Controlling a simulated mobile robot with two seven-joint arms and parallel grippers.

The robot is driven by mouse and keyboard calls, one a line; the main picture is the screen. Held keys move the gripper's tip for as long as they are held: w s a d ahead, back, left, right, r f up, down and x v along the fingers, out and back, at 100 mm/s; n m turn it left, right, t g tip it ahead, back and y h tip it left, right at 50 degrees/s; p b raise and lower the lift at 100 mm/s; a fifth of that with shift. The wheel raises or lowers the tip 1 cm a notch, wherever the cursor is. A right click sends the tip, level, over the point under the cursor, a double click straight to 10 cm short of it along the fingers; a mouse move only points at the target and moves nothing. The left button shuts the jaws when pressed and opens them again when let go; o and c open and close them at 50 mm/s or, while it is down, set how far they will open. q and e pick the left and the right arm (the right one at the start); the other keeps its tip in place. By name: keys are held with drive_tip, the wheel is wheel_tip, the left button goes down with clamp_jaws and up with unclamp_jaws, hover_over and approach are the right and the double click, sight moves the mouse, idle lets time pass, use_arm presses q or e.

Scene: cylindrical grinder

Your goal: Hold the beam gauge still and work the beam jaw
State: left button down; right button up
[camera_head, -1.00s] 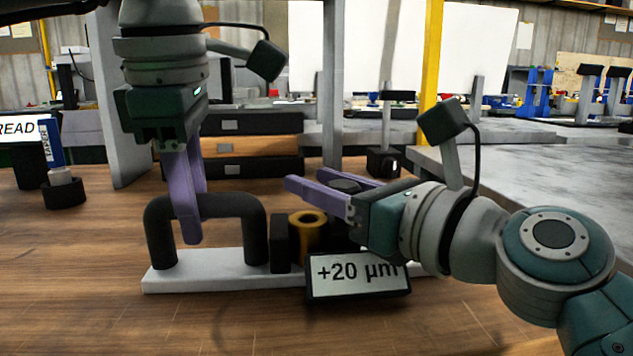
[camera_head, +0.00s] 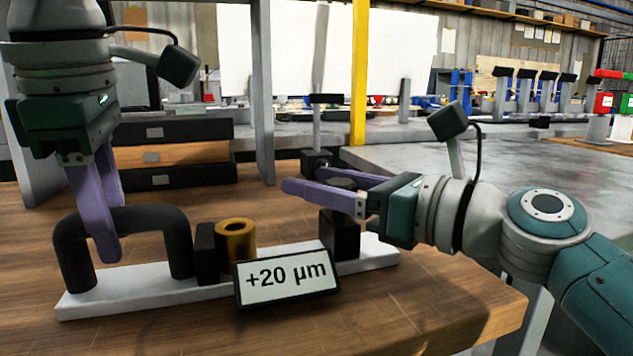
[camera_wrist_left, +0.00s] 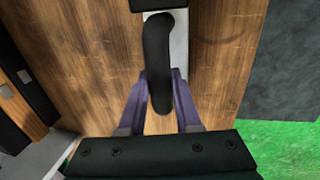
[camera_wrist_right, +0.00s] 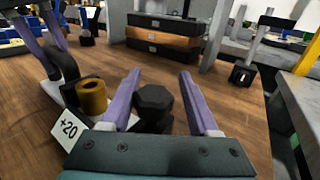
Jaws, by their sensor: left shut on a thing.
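The beam gauge has a pale base (camera_head: 120,299) on the bench, with a black arched handle (camera_head: 135,219) at its left. A fixed black block (camera_head: 205,255) and a brass ring (camera_head: 236,243) stand beside the handle. The dark beam jaw (camera_head: 341,234) stands apart from the ring, farther right, with a hexagonal knob (camera_wrist_right: 153,100) on top. A display (camera_head: 287,278) reads +20 µm. My left gripper (camera_head: 106,250) is shut on the handle, also seen in the left wrist view (camera_wrist_left: 159,70). My right gripper (camera_wrist_right: 160,90) is open, its fingers either side of the knob.
Stacked drawers (camera_head: 178,153) stand behind the gauge, beside a grey post (camera_head: 262,90). A small black fixture (camera_head: 317,163) stands behind the jaw. Bare bench lies in front, with its edge at the right. A grey table (camera_head: 450,165) lies beyond.

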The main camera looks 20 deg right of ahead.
use_arm(q)
drive_tip(key=shift+a, duration=0.1)
use_arm(e)
drive_tip(key=shift+o, duration=0.7)
drive_tip(key=shift+a, duration=0.1)
drive_tip(key=v, duration=1.2)
use_arm(q)
drive_tip(key=c, duration=0.5)
unclamp_jaws()
drive_tip(key=shift+r, duration=0.1)
drive_tip(key=r, duration=0.3)
drive_tip(key=s+r, duration=0.1)
drive_tip(key=r, duration=0.3)
drive_tip(key=shift+s+r, duration=0.1)
drive_tip(key=shift+s, duration=0.1)
